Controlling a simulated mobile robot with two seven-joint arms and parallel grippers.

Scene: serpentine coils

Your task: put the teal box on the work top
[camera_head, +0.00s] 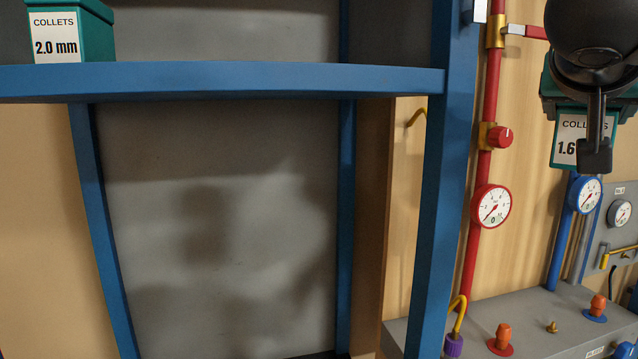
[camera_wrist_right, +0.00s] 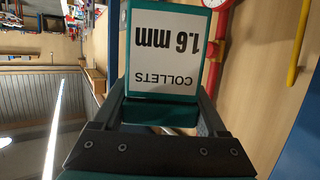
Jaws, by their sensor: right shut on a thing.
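My right gripper (camera_head: 594,150) is at the upper right of the head view, shut on a teal box (camera_head: 568,138). The box has a white label reading COLLETS 1.6 mm and hangs in the air, partly hidden behind the black finger and wrist. In the right wrist view the same box (camera_wrist_right: 165,50) sits between the fingers, its label upside down. Another teal box (camera_head: 98,38), labelled COLLETS 2.0 mm, stands on the blue shelf (camera_head: 230,80) at the upper left. My left gripper is not in view. I cannot tell which surface is the work top.
A blue upright post (camera_head: 447,200) stands between the shelf and the held box. Behind are a red pipe (camera_head: 482,140) with a gauge (camera_head: 491,205) and a blue gauge (camera_head: 586,194). Below, a grey surface (camera_head: 545,312) carries orange-knobbed fittings (camera_head: 503,336).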

